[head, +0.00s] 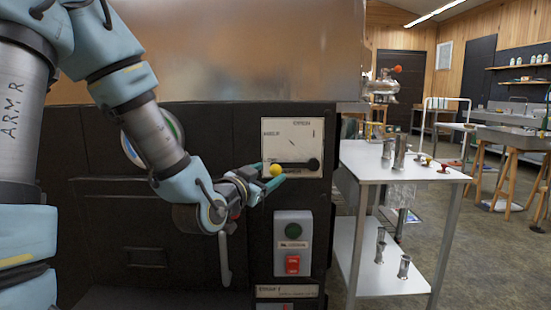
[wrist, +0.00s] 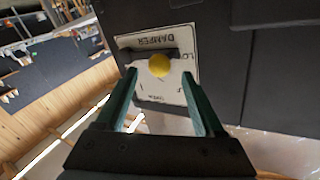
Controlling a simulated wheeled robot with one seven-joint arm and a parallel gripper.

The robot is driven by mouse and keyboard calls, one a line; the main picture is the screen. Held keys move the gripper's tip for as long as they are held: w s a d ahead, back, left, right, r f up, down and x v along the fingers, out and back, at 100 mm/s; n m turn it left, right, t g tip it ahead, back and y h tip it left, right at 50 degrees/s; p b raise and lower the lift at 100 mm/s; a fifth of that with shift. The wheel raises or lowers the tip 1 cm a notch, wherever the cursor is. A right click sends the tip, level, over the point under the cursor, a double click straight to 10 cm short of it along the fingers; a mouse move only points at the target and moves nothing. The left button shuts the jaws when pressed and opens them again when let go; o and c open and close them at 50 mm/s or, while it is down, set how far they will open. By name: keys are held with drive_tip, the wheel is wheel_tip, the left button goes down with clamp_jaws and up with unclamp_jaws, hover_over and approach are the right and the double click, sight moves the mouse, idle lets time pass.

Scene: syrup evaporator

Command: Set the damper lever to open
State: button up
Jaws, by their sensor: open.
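The damper plate (head: 292,136) is a white panel on the dark evaporator front. Its lever (head: 296,166) is a dark bar lying about level, from a round pivot (head: 313,164) at the right to a yellow knob (head: 275,170) at the left. The plate's lettering is too small to read surely in the head view; the wrist view shows "DAMPER" upside down beside the lever. My gripper (head: 271,172) is open at the knob. In the wrist view the knob (wrist: 159,66) appears between the two green fingertips (wrist: 159,73); I cannot tell whether either touches it.
Below the plate is a switch box (head: 293,243) with a green and a red button. A white cart (head: 402,164) with metal cups and small items stands close on the right. Open floor (head: 480,245) lies beyond it. Workbenches stand at the far right.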

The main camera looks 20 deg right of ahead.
sight(275, 172)
drive_tip(key=shift+w+d+r+p, duration=0.3)
drive_tip(key=shift+d+p, duration=0.2)
drive_tip(key=shift+p, duration=0.45)
drive_tip(key=shift+w+d+f+p, duration=0.3)
drive_tip(key=shift+d+p, duration=0.1)
drive_tip(key=shift+p, duration=0.15)
drive_tip(key=shift+x, duration=1.15)
drive_tip(key=shift+f, duration=0.1)
drive_tip(key=shift+c, duration=0.3)
clamp_jaws()
drive_tip(key=shift+s+d, duration=0.1)
drive_tip(key=shift+s, duration=0.05)
